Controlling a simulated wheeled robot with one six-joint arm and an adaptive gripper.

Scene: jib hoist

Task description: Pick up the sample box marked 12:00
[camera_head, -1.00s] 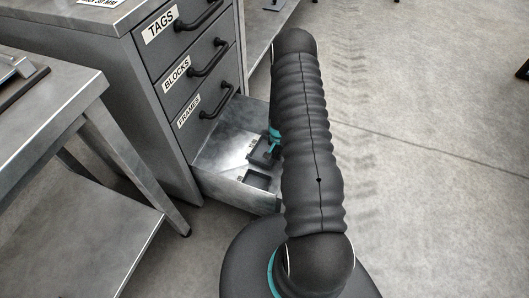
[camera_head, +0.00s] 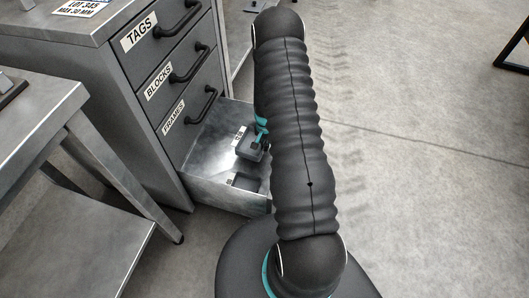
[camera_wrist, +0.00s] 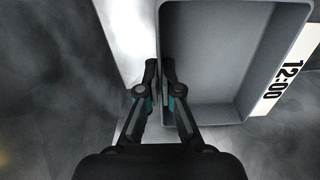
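The sample box marked 12:00 (camera_wrist: 220,60) is an open grey tray, its white label on the right in the wrist view. My gripper (camera_wrist: 159,72) is shut on its left wall, one finger on each side. In the head view the same box (camera_head: 249,150) hangs from my gripper (camera_head: 262,136), seemingly a little above the floor of the open drawer (camera_head: 208,150). My arm hides part of the gripper and drawer there.
A second dark box (camera_head: 245,182) lies in the drawer near its front, its marking unreadable. Closed drawers labelled TAGS, BLOCKS and FRAMES (camera_head: 174,117) rise behind. A metal table (camera_head: 60,110) stands at left.

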